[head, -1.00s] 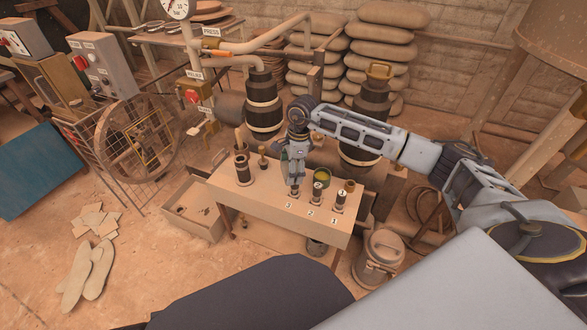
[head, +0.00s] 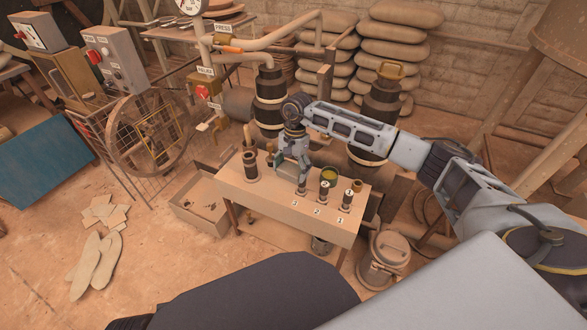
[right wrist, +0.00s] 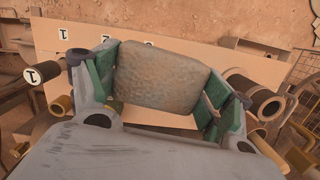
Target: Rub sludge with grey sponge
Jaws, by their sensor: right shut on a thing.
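My right gripper (head: 288,165) is over the back middle of the small wooden table (head: 265,203). In the right wrist view the gripper (right wrist: 160,85) is shut on a worn grey-brown block, which looks like the grey sponge (right wrist: 160,76), held between its green pads. I cannot tell whether the sponge touches anything below. Small dark cylinders with numbered labels stand on the table: one (head: 302,185) beside the gripper, one (head: 347,199) at the right end. A pot with a yellow-green top (head: 328,174) stands between them. I cannot make out any sludge for certain. My left gripper is not in view.
A taller dark cylinder (head: 250,165) stands left of the gripper on the table. The table's front strip with numbers is clear. Behind are large banded vessels (head: 381,113) and pipes. A lidded metal can (head: 382,258) stands at the right, and an open box (head: 200,208) at the left.

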